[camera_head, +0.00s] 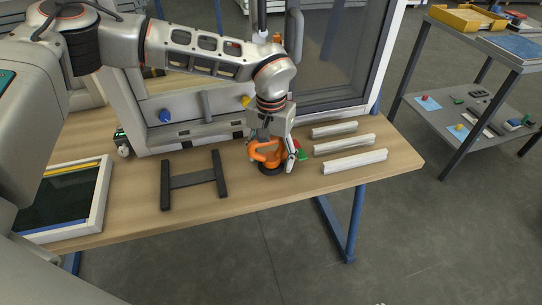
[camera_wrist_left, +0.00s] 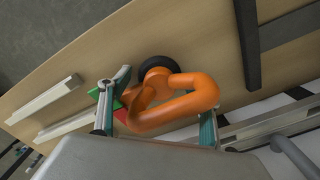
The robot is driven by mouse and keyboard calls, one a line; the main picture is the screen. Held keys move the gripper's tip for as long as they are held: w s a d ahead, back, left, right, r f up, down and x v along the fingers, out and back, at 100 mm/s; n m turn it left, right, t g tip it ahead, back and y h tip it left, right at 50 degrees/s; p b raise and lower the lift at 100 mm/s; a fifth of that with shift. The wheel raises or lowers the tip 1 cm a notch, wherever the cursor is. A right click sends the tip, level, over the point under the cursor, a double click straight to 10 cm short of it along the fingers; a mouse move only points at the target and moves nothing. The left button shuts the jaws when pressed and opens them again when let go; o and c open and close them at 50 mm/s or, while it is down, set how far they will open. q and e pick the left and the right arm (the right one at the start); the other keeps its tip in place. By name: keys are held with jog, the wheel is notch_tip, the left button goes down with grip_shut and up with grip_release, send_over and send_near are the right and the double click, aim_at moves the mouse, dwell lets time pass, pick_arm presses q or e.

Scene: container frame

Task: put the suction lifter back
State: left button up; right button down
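The suction lifter (camera_head: 262,152) has an orange looped handle and a black round cup. It stands on the wooden table right of the black H-shaped frame. In the left wrist view its handle (camera_wrist_left: 175,116) fills the space between my fingers, and its cup (camera_wrist_left: 158,68) shows beyond. My left gripper (camera_head: 279,150) is down at the lifter, its fingers wide apart on either side of the handle. The right fingertip is hidden behind the handle in the left wrist view, and I see no firm closing on it. My right gripper is not in view.
A small green and red thing (camera_head: 301,153) is close beside the lifter. Several white bars (camera_head: 355,162) lie to the right. The black H-shaped frame (camera_head: 194,181) and a white-framed tray (camera_head: 102,205) are left. A large glazed frame (camera_head: 345,60) stands behind. The table's front strip is clear.

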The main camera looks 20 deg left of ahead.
aim_at(271, 138)
pick_arm(q)
jog(key=shift+r, duration=0.55)
notch_tip(271, 138, up, 10)
jog(key=shift+r+p, duration=0.15)
jog(key=shift+p, duration=0.45)
jog(key=shift+r, duration=0.45)
